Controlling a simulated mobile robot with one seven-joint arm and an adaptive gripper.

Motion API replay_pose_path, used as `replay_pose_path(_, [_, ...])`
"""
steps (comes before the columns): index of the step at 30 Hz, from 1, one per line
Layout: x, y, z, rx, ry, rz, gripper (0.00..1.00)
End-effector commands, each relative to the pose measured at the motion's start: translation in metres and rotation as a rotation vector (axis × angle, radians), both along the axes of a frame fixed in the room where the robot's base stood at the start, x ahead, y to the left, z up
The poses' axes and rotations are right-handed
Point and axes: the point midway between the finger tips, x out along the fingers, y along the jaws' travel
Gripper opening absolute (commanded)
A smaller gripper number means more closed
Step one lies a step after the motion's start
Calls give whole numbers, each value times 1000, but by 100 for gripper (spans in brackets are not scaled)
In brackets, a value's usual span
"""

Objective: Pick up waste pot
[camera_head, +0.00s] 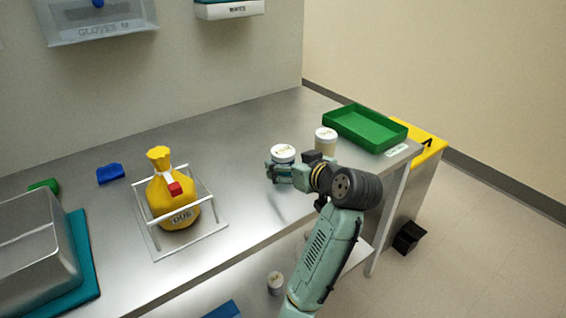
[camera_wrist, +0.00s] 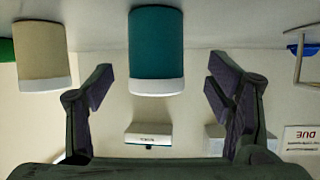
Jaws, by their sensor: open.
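Two lidded pots stand close together on the steel bench. A teal pot with a white lid (camera_head: 283,153) is at my gripper (camera_head: 282,172); in the wrist view the teal pot (camera_wrist: 156,48) lies between the open fingers (camera_wrist: 160,85), with a gap on each side. A beige pot with a white lid (camera_head: 326,143) stands just right of it in the head view, and in the wrist view the beige pot (camera_wrist: 42,50) is outside the left finger. The lid labels are too small to read, so I cannot tell which is the waste pot.
A green tray (camera_head: 365,127) sits at the bench's right end, beside a yellow-topped bin (camera_head: 428,147). A yellow bag (camera_head: 172,192) stands in a white frame (camera_head: 219,222) to the left. Another small pot (camera_head: 275,283) is below the bench. Bench between bag and pots is clear.

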Motion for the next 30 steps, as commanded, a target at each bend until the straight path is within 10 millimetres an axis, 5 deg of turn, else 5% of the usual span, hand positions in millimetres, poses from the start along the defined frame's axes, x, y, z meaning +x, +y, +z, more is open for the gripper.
replay_pose_path(9, [36,16,-17,1,2,0,74])
replay_pose_path(17, [38,16,-18,1,0,0,74])
replay_pose_path(30, [37,16,-18,1,0,0,45])
